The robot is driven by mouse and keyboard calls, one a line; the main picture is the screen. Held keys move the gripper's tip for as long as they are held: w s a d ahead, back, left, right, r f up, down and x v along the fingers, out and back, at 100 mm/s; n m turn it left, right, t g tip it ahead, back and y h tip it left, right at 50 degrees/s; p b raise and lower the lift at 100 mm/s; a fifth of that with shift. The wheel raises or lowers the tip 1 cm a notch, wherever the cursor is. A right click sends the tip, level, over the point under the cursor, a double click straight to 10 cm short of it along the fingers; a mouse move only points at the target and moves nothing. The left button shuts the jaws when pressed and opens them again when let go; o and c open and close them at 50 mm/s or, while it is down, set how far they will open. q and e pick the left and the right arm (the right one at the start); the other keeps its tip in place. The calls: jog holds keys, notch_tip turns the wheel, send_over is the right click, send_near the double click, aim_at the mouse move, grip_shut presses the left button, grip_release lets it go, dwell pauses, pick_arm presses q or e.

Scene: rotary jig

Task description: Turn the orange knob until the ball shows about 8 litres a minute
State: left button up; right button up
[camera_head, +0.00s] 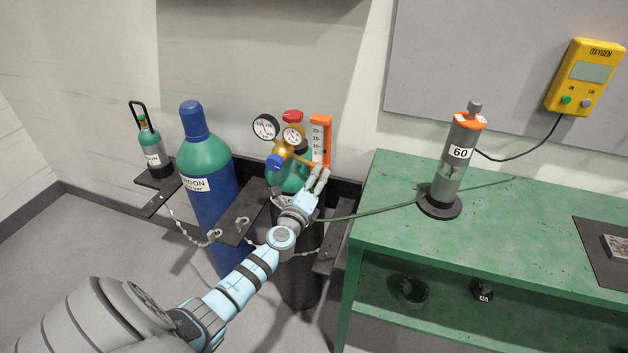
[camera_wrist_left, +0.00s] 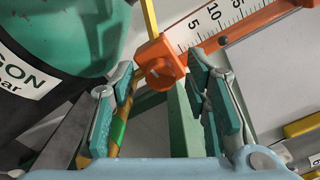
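The orange flowmeter (camera_head: 320,145) with a white scale stands beside the gas regulator on the middle cylinder. In the left wrist view its scale (camera_wrist_left: 215,22) shows the marks 5, 10 and 15. An orange knob-like part (camera_wrist_left: 160,62) at its lower end lies ahead of and between the fingers. My left gripper (camera_head: 319,178) is just below the flowmeter. In the wrist view its fingers (camera_wrist_left: 162,80) are apart, one on each side of the orange part; I cannot tell whether they touch it. My right gripper is not in view.
A blue-green argon cylinder (camera_head: 209,190) stands left of my left arm, with a small cylinder (camera_head: 152,152) farther left. A green bench (camera_head: 400,220) on the right bears a grey column marked 60 (camera_head: 452,165). A green hose (camera_head: 370,211) runs between them. A yellow oxygen monitor (camera_head: 586,77) hangs on the wall.

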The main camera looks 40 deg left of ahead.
pick_arm(q)
jog(key=v, duration=1.2)
jog(key=s+f+n+g+h, duration=0.1)
jog(key=s+f+n+g, duration=0.3)
jog(key=f, duration=0.7)
jog(key=s+f+n+g+h, duration=0.1)
jog(key=s+f+n+g, duration=0.1)
jog(key=s+f+n, duration=0.6)
jog(key=s+f+n+g, duration=0.1)
jog(key=s+f+g, duration=0.25)
jog(key=f, duration=0.95)
jog(key=s+d+f+n+g+h, duration=0.1)
jog(key=s+d+f+n+g, duration=0.2)
jog(key=s, duration=0.9)
jog(key=s+d+f+n+g+h, duration=0.2)
jog(key=s+d+f+n+g, duration=0.1)
jog(key=s+d+f, duration=0.5)
jog(key=s+f+n, duration=0.1)
jog(key=s, duration=0.2)
jog(key=shift+s+d+f, duration=0.15)
jog(key=shift+s+d, duration=0.15)
jog(key=shift+s, duration=0.1)
